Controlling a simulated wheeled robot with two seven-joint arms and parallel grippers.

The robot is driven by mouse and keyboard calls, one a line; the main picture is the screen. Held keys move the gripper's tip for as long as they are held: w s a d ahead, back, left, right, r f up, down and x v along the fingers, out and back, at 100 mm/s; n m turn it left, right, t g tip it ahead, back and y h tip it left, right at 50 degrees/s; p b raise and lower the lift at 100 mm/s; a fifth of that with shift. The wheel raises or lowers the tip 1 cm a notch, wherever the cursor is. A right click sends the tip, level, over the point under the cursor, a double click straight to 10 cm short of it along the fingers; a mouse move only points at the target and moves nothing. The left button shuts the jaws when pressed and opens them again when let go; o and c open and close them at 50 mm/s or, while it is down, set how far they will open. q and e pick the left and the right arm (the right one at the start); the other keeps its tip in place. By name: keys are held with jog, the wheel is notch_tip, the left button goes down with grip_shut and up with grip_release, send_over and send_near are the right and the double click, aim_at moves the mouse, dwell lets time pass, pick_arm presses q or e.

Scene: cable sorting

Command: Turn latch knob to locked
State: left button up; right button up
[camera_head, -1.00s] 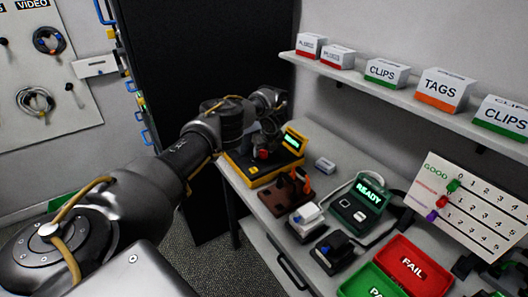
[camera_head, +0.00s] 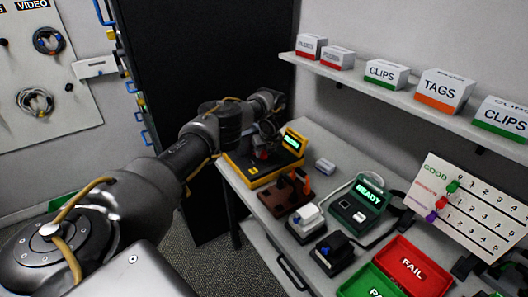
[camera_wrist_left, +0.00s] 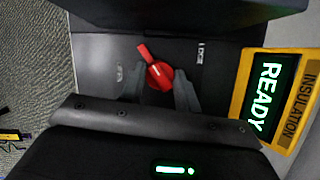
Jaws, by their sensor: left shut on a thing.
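The red latch knob (camera_wrist_left: 158,75) sits on a dark grey panel (camera_wrist_left: 95,62) in the left wrist view, its pointer tilted toward the upper left. A "LOCK" label (camera_wrist_left: 201,52) is printed to its upper right, and a fainter, unreadable label (camera_wrist_left: 120,73) is on its left. My left gripper (camera_wrist_left: 160,88) has one finger on each side of the knob and is shut on it. In the head view the gripper (camera_head: 264,148) is over the yellow and black insulation tester (camera_head: 247,175), mostly hidden by my arm. My right gripper is not in view.
The tester's screen (camera_wrist_left: 264,97) reads READY. A brown fixture (camera_head: 280,199), a white-topped device (camera_head: 305,218) and a green READY unit (camera_head: 358,207) stand nearby on the bench. A red FAIL tray (camera_head: 405,250) is at the front right. A shelf of boxes (camera_head: 385,88) hangs above.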

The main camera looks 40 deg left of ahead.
pick_arm(q)
jog(key=shift+s+r+m+p, duration=0.15)
jog(key=shift+m+p, duration=0.25)
jog(key=shift+m, duration=0.2)
jog(key=shift+a+m+t+h, duration=0.1)
jog(key=shift+m+t+h, duration=0.3)
jog(key=shift+m, duration=0.3)
jog(key=shift+f+m+t, duration=0.2)
jog(key=shift+m+t, duration=0.2)
jog(key=shift+m, duration=0.7)
jog(key=shift+m+h+b, duration=0.5)
jog(key=shift+m+h, duration=0.1)
jog(key=shift+m, duration=0.5)
jog(key=shift+r, duration=0.1)
jog(key=o, duration=1)
jog(key=shift+c, duration=0.2)
